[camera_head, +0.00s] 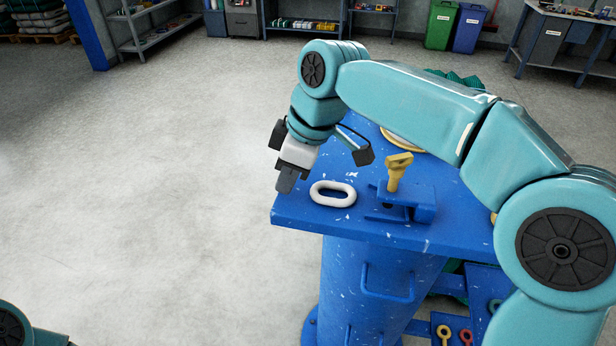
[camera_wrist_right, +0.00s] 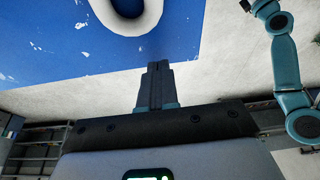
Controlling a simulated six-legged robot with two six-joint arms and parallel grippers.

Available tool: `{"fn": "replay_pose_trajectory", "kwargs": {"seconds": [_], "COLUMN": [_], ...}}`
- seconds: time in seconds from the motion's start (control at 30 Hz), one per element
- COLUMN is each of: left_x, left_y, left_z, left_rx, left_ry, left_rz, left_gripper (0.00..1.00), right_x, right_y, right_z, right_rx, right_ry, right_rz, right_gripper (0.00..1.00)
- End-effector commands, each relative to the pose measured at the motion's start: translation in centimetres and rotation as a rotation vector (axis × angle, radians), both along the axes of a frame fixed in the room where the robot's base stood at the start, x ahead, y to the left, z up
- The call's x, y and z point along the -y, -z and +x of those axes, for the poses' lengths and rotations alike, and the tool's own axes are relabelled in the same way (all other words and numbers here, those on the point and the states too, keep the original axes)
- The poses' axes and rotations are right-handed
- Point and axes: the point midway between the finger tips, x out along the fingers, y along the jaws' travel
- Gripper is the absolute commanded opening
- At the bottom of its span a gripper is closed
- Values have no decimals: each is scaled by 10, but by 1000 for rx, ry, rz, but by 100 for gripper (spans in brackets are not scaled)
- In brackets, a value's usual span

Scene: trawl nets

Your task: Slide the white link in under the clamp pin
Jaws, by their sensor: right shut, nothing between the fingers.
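The white link (camera_head: 333,194) is an oval ring lying flat near the left end of the blue bench top (camera_head: 300,213). Part of it shows at the top of the right wrist view (camera_wrist_right: 150,18). To its right is the blue clamp (camera_head: 420,206) with the yellow clamp pin (camera_head: 397,172) upright in it. The link lies beside the clamp, apart from the pin. My right gripper (camera_head: 285,180) points down at the left of the link, near the bench edge. Its fingers (camera_wrist_right: 155,85) are shut and empty. My left gripper is not in view.
My right arm hides part of the bench behind the clamp. A yellow round thing (camera_head: 404,138) lies at the back of the bench. Coloured shackles (camera_head: 444,332) hang low at the front right. Shelves and bins (camera_head: 440,24) stand far off. The floor at left is clear.

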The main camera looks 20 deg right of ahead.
Motion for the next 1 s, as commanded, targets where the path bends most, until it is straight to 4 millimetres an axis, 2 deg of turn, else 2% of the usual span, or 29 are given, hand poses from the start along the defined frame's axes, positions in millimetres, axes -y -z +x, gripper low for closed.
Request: {"fn": "replay_pose_trajectory", "kwargs": {"seconds": [0.03, 0.2, 0.67, 0.9, 1.0], "left_x": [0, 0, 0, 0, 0], "left_y": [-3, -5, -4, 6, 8], "left_z": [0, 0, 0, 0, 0], "left_rx": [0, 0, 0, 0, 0], "left_ry": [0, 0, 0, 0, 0], "left_rz": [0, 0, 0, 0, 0], "left_gripper": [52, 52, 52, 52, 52], "right_x": [10, 26, 33, 69, 78], "right_y": [-5, -4, -3, -2, -2], "right_z": [-5, -13, -16, -38, -44], "right_rx": [6, 3, 4, 4, 4], "right_ry": [8, 5, 4, 8, 5], "right_rz": [2, 2, 1, 1, 1], "right_gripper": [0, 0, 0, 0, 0]}}
